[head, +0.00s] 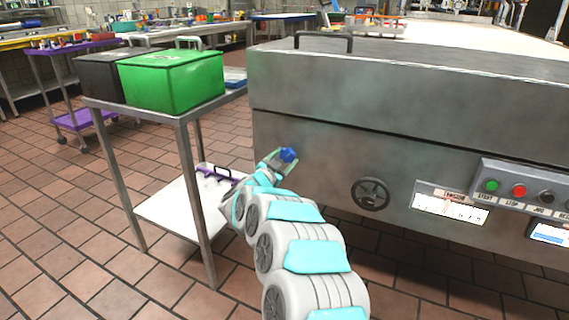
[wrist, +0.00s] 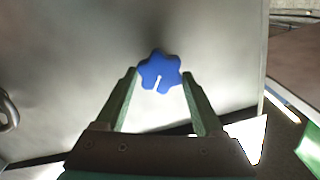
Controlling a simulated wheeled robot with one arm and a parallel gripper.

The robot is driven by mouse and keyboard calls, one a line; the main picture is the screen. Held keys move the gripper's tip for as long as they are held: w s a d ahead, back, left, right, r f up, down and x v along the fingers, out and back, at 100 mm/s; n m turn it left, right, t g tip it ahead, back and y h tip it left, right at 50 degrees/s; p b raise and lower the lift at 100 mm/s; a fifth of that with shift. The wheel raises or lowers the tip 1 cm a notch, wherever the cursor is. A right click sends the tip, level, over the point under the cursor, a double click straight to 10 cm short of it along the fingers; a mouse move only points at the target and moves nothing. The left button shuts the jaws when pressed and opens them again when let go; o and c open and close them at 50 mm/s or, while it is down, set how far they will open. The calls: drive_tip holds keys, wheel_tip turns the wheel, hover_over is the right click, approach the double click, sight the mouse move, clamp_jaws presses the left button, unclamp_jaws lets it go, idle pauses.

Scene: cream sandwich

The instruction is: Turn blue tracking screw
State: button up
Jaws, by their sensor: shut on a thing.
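The blue tracking screw (head: 288,154) is a lobed blue knob near the left end of the machine's grey metal side. In the wrist view the knob (wrist: 160,70) shows face-on, with a pale slot or mark at its lower edge. My gripper (head: 278,161) reaches it from below left. In the wrist view the two green fingers of my gripper (wrist: 160,85) stand at either side of the knob's lower part, shut on it. Whether the knob has turned cannot be told.
A black handwheel (head: 370,194) and a control panel with buttons (head: 518,190) are on the machine's side to the right. A metal cart (head: 182,118) with a green box (head: 172,80) stands close on the left. Tiled floor is open in front.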

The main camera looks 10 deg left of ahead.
drive_tip(key=m+b, duration=0.1)
drive_tip(key=b, duration=0.1)
drive_tip(key=m+b, duration=0.1)
drive_tip(key=m, duration=0.1)
drive_tip(key=m+b, duration=0.2)
drive_tip(key=shift+f+b, duration=0.35)
drive_tip(key=m+b, duration=0.4)
drive_tip(key=shift+r+m, duration=0.2)
drive_tip(key=shift+m, duration=0.1)
drive_tip(key=o, duration=1.4)
drive_tip(key=shift+c, duration=0.2)
drive_tip(key=shift+s, duration=0.1)
drive_tip(key=v, duration=0.7)
drive_tip(key=shift+s, duration=0.35)
